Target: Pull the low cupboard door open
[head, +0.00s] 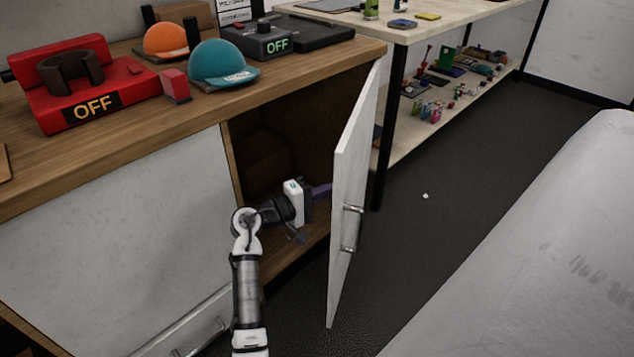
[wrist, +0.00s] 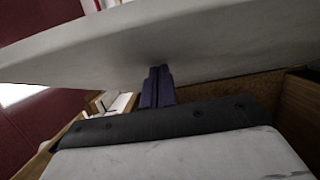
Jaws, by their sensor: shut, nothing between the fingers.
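The low cupboard door (head: 350,190) is white and stands swung wide open on the right side of the cupboard (head: 275,160). Its metal handle (head: 351,228) is on the outer face, turned away from my gripper. In the head view my gripper (head: 328,190) is at the cupboard opening, with its purple fingers pointing right at the inner face of the door. In the wrist view the shut purple fingers (wrist: 157,88) reach the pale door panel (wrist: 150,45); they seem to touch it or nearly so. Nothing is held.
The wooden counter (head: 190,125) above carries a red press marked OFF (head: 75,85), caps (head: 220,62) and a black device (head: 262,40). A shelved table (head: 440,125) stands behind the door.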

